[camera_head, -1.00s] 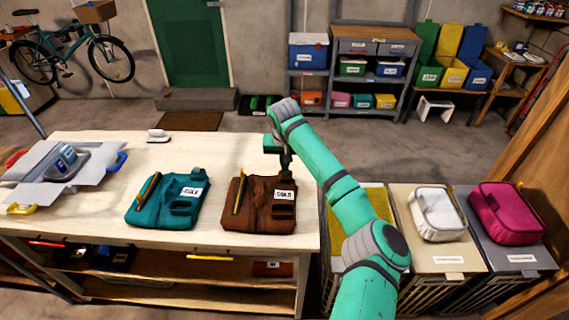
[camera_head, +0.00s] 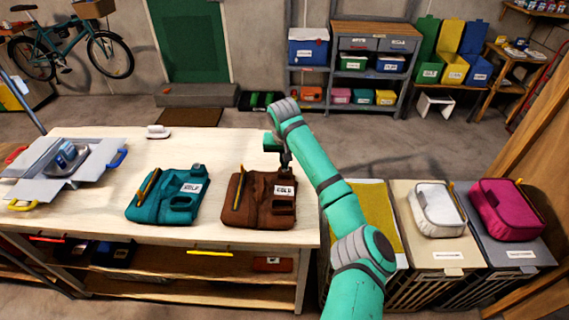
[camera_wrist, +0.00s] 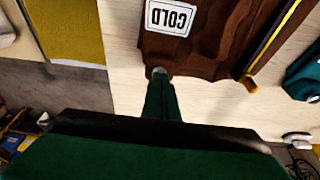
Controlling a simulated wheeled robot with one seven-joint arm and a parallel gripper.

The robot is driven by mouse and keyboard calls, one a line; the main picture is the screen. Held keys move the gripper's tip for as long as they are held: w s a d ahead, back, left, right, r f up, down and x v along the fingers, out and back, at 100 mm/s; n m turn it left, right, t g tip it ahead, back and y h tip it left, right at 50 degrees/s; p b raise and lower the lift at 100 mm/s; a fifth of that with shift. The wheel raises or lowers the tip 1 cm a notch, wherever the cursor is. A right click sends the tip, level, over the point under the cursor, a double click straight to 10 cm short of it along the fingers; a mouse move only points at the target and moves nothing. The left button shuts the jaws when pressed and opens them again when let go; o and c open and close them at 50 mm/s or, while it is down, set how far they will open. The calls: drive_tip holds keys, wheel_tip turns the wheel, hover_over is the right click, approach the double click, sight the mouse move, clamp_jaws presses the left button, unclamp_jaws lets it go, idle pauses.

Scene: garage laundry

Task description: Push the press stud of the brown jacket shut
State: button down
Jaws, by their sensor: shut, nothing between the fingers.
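The brown jacket (camera_head: 240,211) lies folded on the pale worktable, with a white "COLD" label (camera_head: 284,190) and a yellow strip along its left side. In the wrist view the jacket (camera_wrist: 215,45) fills the top middle. My gripper (camera_head: 286,166) is shut and empty, pointing down at the jacket's far right corner. In the wrist view its tip (camera_wrist: 160,76) is at the jacket's edge beside the label. A small grey round spot shows at the tip; I cannot tell whether it is the press stud. I cannot tell whether tip and jacket touch.
A teal jacket (camera_head: 160,211) lies to the left on the worktable (camera_head: 100,228). A grey folding stand with an iron-like item (camera_head: 68,158) is farther left. A small white brush-like object (camera_head: 158,131) is at the back. Bins with white (camera_head: 437,212) and magenta (camera_head: 507,212) bags stand right.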

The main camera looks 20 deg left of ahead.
drive_tip(key=w+a+v, duration=0.1)
drive_tip(key=v, duration=1.2)
drive_tip(key=shift+d+r, duration=0.35)
drive_tip(key=shift+r, duration=0.05)
